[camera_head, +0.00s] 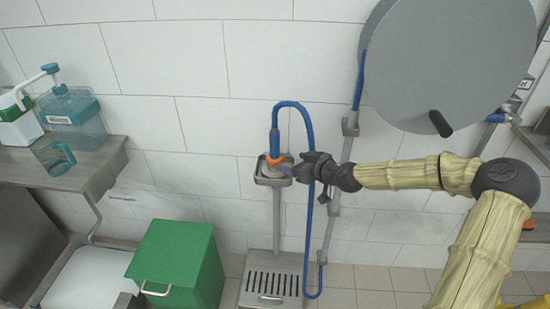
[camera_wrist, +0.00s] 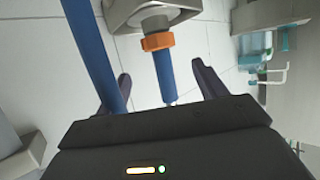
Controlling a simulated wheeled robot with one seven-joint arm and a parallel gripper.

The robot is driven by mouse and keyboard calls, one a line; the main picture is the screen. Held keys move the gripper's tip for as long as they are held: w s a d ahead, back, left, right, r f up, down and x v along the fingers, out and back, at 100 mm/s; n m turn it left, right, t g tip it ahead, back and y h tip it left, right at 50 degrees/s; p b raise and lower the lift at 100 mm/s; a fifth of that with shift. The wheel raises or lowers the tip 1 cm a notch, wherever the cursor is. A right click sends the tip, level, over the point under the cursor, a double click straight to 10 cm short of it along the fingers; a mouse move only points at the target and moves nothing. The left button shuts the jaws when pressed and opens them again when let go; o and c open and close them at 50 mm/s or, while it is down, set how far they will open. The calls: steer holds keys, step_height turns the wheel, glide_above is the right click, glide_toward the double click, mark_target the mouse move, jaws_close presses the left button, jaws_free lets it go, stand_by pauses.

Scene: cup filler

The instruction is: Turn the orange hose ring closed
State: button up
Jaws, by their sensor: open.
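The orange hose ring (camera_wrist: 158,41) sits around the blue hose nozzle (camera_wrist: 163,70), just below a metal holder, in the wrist view. In the head view the orange ring (camera_head: 275,160) shows at the lower end of the blue nozzle (camera_head: 274,142), over a small metal basin (camera_head: 262,180). My gripper (camera_wrist: 163,82) is open, with one dark finger on each side of the nozzle and the ring beyond the fingertips. Neither finger visibly touches the ring. In the head view my gripper (camera_head: 293,168) reaches in from the right, beside the ring, and partly covers the basin.
The blue hose (camera_head: 309,235) loops close to my gripper and passes beside the left finger in the wrist view. A large grey hose reel (camera_head: 450,60) hangs above my arm. A green bin (camera_head: 178,262) stands below left. A metal shelf (camera_head: 85,172) holds bottles and a cup.

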mark_target(278, 158)
steer(key=x, duration=1.1)
steer(key=c, duration=1)
